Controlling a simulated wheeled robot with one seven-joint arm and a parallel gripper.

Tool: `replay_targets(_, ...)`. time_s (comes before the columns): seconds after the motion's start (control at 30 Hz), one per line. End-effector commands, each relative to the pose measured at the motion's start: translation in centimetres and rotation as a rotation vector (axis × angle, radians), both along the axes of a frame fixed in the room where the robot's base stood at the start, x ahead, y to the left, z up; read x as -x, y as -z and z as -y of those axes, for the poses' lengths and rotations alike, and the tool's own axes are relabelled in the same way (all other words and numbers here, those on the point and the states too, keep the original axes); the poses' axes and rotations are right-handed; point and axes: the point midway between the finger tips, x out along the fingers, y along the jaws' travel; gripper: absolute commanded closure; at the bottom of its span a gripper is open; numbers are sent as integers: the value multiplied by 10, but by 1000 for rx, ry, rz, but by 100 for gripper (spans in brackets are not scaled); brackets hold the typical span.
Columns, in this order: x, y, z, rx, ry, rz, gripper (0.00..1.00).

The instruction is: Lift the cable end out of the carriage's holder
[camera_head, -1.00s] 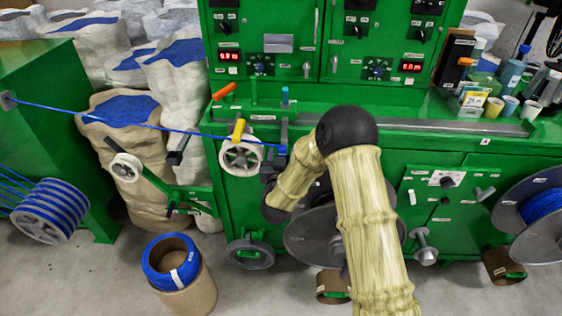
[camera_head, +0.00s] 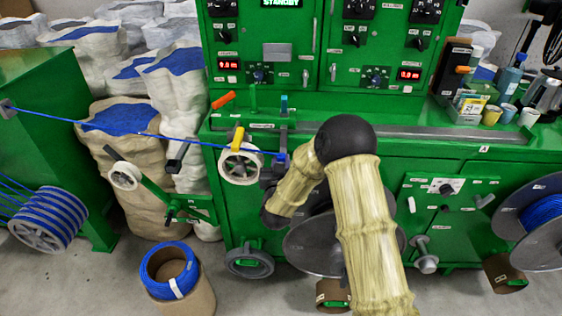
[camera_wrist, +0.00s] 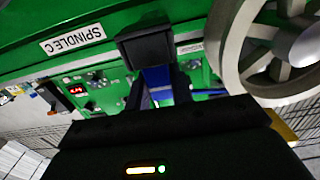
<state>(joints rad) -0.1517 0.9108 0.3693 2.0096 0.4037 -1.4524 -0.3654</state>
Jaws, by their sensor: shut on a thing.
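The blue cable (camera_head: 130,128) runs from the green machine at the left, past the white spoked wheel (camera_head: 240,165), to my gripper. In the wrist view my gripper (camera_wrist: 158,92) has its two dark fingers on either side of a blue piece, the cable end (camera_wrist: 157,77). It is shut on it. A black block (camera_wrist: 145,43), apparently the carriage's holder, sits right against the fingertips. I cannot tell whether the cable end is still inside it. In the head view my gripper (camera_head: 276,165) is small and partly hidden by my sleeved arm.
The spoked wheel stands close beside my gripper, also at the right in the wrist view (camera_wrist: 275,50). A yellow handle (camera_head: 238,138) sits above it. The green cabinet (camera_head: 330,100) is right behind. A large grey reel (camera_head: 305,245) is below my arm.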

Motion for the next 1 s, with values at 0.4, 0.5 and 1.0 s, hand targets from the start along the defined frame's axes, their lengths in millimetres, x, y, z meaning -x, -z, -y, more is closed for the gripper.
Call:
replay_targets(0.4, 0, -1, 0, 0, -1, 0, 100)
replay_targets(0.5, 0, -2, -1, 0, -1, 0, 100)
replay_targets(1.0, 0, -8, 0, 0, -1, 2, 100)
